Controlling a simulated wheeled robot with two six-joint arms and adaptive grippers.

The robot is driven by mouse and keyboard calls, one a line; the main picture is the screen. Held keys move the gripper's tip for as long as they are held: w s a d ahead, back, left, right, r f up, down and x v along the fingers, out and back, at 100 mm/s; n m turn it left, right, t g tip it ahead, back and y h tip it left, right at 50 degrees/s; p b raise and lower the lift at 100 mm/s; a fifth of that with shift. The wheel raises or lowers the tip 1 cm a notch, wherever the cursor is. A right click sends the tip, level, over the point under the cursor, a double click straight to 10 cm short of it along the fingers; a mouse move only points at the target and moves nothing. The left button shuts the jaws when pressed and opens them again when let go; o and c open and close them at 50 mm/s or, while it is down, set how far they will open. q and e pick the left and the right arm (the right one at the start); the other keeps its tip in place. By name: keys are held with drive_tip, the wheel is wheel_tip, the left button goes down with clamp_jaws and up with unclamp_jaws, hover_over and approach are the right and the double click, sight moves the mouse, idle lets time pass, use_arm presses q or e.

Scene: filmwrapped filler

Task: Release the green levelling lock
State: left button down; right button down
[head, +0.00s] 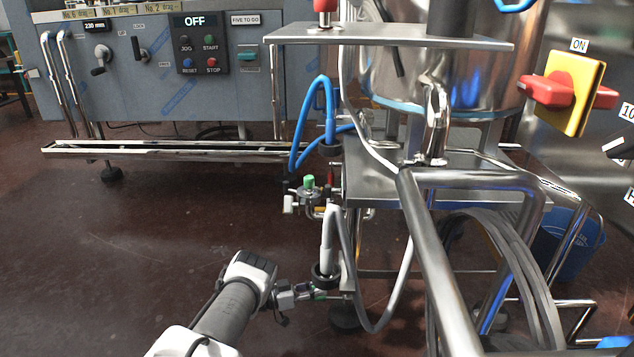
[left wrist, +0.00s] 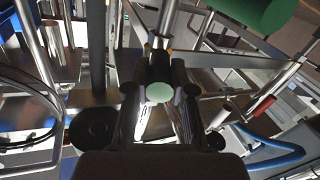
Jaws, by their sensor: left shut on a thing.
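My left gripper (head: 308,292) reaches in from the lower left to the foot of the machine's leg, beside a black collar (head: 325,275). A small green part, which looks like the levelling lock (head: 320,294), shows at its fingertips. In the left wrist view, a pale green round end of the lock (left wrist: 159,92) sits between the two dark fingers of the left gripper (left wrist: 160,85), which are shut on it. The fingers hide most of the lock, so I cannot tell its turn. My right gripper is not in view.
A green-topped valve (head: 309,182) with blue hose (head: 327,110) hangs above my gripper. A grey cable (head: 385,310) loops close to its right. A steel tube frame (head: 440,260) stands at the right. The floor (head: 150,240) at the left is clear.

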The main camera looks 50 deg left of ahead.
use_arm(q)
drive_tip(key=c, duration=1)
unclamp_jaws()
drive_tip(key=shift+w, duration=0.15)
drive_tip(key=v, duration=1.2)
